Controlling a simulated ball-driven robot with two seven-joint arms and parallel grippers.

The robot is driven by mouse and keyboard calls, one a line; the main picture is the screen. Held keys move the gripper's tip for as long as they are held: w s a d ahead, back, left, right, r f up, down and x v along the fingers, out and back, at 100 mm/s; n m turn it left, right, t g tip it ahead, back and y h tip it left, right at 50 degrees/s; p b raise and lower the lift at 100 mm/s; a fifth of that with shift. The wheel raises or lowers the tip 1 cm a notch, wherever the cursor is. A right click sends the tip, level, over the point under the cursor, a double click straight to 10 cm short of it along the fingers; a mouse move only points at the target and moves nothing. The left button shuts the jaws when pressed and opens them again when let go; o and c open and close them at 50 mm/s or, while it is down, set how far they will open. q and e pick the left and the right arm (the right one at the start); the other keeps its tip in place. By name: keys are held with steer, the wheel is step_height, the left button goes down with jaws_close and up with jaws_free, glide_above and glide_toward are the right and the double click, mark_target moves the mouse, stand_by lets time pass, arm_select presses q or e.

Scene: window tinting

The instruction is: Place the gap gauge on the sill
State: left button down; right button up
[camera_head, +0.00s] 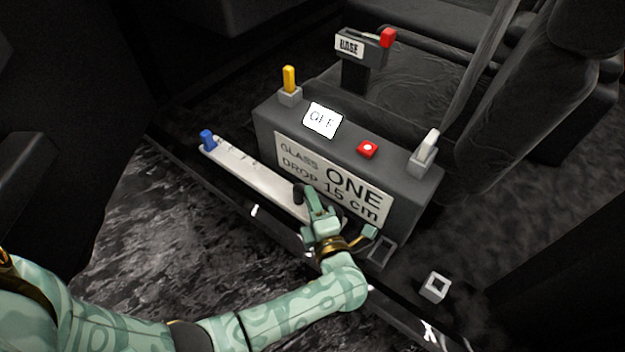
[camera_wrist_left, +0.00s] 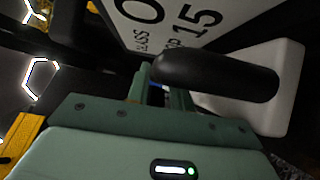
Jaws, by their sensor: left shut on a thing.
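A long pale bar (camera_head: 240,166) with small marks, a blue knob (camera_head: 207,140) at its left end and a black handle (camera_head: 298,193) looks like the gap gauge. It lies along the dark sill (camera_head: 185,157), in front of the grey box; I cannot tell if it touches the sill. My left gripper (camera_head: 314,205) is at the bar's right part, shut on the black handle. The handle also shows close up in the left wrist view (camera_wrist_left: 215,76), with the white bar behind it. My gripper hides the bar's right end. My right gripper is not in view.
A grey control box (camera_head: 410,205) stands just behind the bar, with a yellow lever (camera_head: 289,79), red button (camera_head: 367,149) and white switch (camera_head: 424,150). Its label reads "GLASS DROP ONE 15 cm". Dark seats stand behind.

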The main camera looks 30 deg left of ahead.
arm_select(q)
steer(key=shift+f, duration=0.35)
stand_by(0.3)
steer(key=c, duration=1.1)
jaws_free()
steer(key=shift+c, duration=0.2)
steer(key=shift+f, duration=0.15)
